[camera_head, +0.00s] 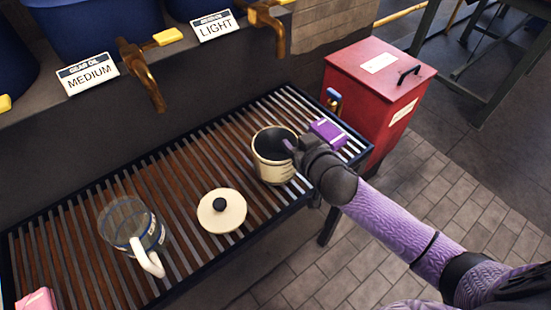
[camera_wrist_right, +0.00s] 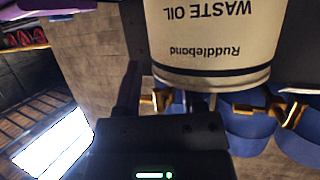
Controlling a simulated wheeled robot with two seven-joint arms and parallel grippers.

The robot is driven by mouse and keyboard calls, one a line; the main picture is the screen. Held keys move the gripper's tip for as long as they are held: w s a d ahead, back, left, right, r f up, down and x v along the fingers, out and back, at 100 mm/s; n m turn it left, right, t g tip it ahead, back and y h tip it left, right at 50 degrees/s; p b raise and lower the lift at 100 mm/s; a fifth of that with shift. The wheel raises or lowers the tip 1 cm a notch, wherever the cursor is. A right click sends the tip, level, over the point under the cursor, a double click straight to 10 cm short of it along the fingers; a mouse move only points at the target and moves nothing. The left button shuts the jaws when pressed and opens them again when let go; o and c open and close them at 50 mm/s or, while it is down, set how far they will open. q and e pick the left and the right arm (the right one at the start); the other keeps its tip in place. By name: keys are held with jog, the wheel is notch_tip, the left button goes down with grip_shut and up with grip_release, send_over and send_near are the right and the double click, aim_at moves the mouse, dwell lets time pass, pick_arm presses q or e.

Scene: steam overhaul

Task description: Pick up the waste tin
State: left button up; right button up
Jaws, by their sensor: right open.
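The waste tin (camera_head: 274,158) is a cream, open-topped can with a dark inside, upright on the slatted rack. A cream lid (camera_head: 222,211) with a black knob lies left of the tin. My left gripper is out of view.
A clear jug (camera_head: 128,222) with a white handle stands at the rack's left. A purple block (camera_head: 328,132) sits right behind my gripper. A red bin (camera_head: 372,95) stands beyond the rack's end. Brass taps (camera_head: 142,72) hang over the back edge.

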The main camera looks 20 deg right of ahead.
grip_shut()
jog(key=shift+s+f, duration=0.15)
jog(key=shift+f, duration=0.05)
dwell(1.0)
